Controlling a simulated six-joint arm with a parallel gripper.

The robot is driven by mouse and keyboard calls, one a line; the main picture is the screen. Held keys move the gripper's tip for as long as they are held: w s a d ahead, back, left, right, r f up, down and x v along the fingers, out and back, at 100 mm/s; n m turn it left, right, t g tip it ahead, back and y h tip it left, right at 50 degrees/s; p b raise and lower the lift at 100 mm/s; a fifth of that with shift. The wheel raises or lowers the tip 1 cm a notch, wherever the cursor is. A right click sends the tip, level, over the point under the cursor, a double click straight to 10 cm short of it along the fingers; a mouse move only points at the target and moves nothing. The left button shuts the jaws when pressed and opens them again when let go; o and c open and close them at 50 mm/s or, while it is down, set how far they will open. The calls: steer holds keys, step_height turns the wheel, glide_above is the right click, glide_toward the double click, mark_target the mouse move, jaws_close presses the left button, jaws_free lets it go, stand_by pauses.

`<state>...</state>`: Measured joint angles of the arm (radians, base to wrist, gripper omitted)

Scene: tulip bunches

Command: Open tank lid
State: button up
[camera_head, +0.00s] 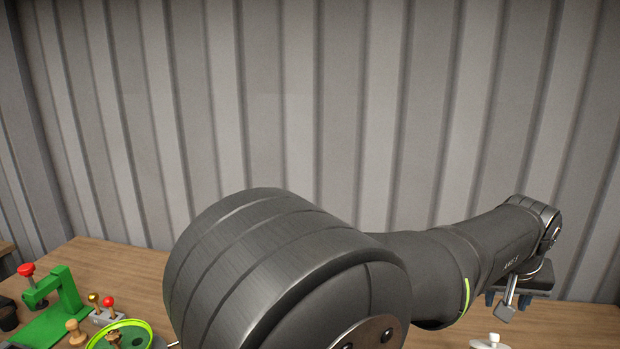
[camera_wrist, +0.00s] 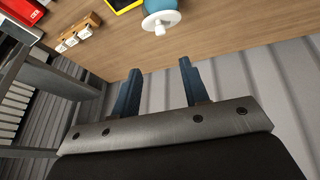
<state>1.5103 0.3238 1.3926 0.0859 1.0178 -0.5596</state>
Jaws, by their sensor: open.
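A white round lid (camera_wrist: 162,19) with a small white knob sits on a blue tank (camera_wrist: 158,5) at the top edge of the wrist view. It looks closed, and the tank is cut off by the frame. In the head view only the top of the white lid (camera_head: 490,342) shows at the bottom edge. My gripper (camera_wrist: 157,65) is open and empty, with its two dark blue fingers apart. The lid lies beyond the fingertips and is not touched. In the head view my gripper (camera_head: 509,298) is above and right of the lid.
The head view shows a green press (camera_head: 62,295), a bright green ring (camera_head: 120,325) and red-knobbed levers at left. The wrist view shows a wooden block (camera_wrist: 78,35), a red item (camera_wrist: 18,10) and a grey metal frame (camera_wrist: 60,80). A corrugated wall stands behind the table.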

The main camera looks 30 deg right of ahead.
mark_target(495, 335)
steer(key=x, duration=1.6)
steer(key=shift+d+f, duration=0.1)
steer(key=shift+f, duration=0.1)
steer(key=shift+w+d+r+g+y, duration=0.35)
steer(key=shift+w+d+g+y, duration=0.1)
steer(key=shift+g+y, duration=0.15)
steer(key=shift+w+d+r+n+g+y, duration=0.15)
steer(key=shift+w+d+r+g+y, duration=0.05)
steer(key=shift+w+d+g+y, duration=0.4)
steer(key=shift+w+d+r+n+g+y, duration=0.15)
steer(key=shift+w+d+g+y, duration=0.25)
steer(key=shift+g+y, duration=0.3)
steer(key=shift+w+d+f+n+g+y, duration=0.15)
steer(key=shift+w+d+g+y, duration=0.55)
steer(key=shift+g+y, duration=0.3)
steer(key=shift+w+d+f+n+g+y, duration=0.15)
steer(key=shift+w+d+g+y, duration=0.55)
steer(key=shift+g+y, duration=0.25)
